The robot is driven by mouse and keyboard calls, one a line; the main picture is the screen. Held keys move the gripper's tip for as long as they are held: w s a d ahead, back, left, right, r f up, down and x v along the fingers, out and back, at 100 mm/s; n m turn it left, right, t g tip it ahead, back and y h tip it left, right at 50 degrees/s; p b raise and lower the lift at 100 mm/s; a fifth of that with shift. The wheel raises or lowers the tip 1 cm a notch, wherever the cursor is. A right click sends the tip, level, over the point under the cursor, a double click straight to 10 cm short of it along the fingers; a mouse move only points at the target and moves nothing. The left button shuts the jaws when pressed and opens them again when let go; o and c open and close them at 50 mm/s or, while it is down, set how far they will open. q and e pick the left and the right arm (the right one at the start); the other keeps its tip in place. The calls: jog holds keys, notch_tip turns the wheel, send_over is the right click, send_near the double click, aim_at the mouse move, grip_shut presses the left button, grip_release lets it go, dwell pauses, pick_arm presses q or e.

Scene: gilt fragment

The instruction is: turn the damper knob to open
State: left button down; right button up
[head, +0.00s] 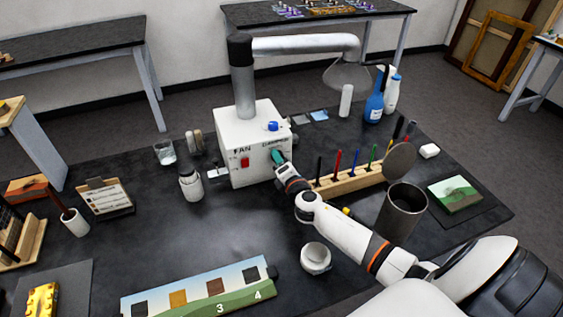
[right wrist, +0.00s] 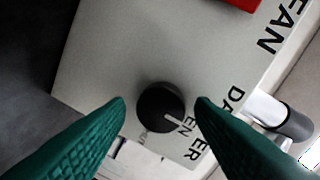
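A white box (head: 250,150) with FAN and damper lettering stands on the black table, with a metal duct arm rising from it. In the right wrist view its face (right wrist: 150,50) carries a round black damper knob (right wrist: 158,100) with a white pointer mark. The mark points to the lower right, toward letters ending in "EN"; the label is partly hidden. My right gripper (right wrist: 161,103) is open, its green fingertips on either side of the knob with gaps showing. In the head view my right gripper (head: 279,159) is at the box front and hides the knob. My left gripper is out of view.
A red fan switch (head: 244,162) is on the same face, left of my gripper. A wooden rack of pens (head: 345,181) and a dark cylinder (head: 402,212) stand close to my right arm. A glass jar (head: 190,185) stands left of the box.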

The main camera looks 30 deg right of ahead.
jog(key=shift+o, duration=0.3)
jog(key=shift+s, duration=0.1)
jog(key=b+v, duration=0.1)
jog(key=v, duration=1.1)
